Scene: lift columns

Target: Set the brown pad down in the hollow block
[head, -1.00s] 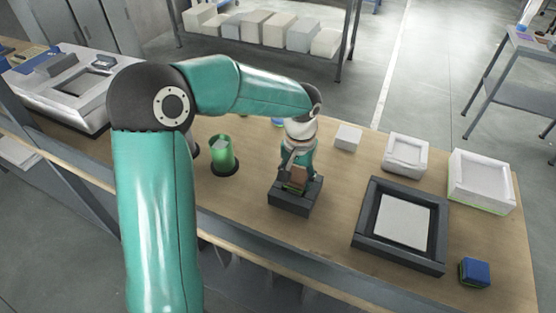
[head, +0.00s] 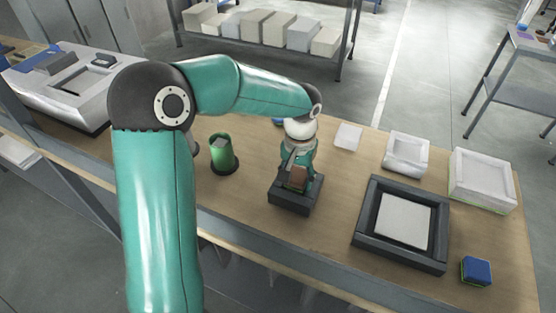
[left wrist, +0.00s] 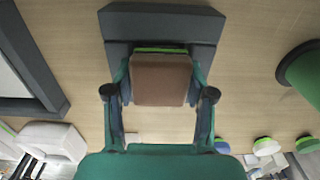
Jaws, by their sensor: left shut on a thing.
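The brown pad (head: 297,178) is in my left gripper (head: 295,182), directly over the dark hollow block (head: 291,201) on the table. In the left wrist view the brown pad (left wrist: 161,80) sits between the two fingers of my left gripper (left wrist: 160,88), which are shut on its sides. A green edge shows along the pad's far side. The dark block (left wrist: 163,22) lies beyond and under it. The pad hides the block's opening, so I cannot tell whether the pad touches the block. My right gripper is not in view.
A green cup (head: 223,152) stands left of the block. A large dark frame with a pale panel (head: 404,222) lies to the right, with a blue block (head: 476,270) beside it. White trays (head: 482,178) stand at the back right. Bare wood surrounds the dark block.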

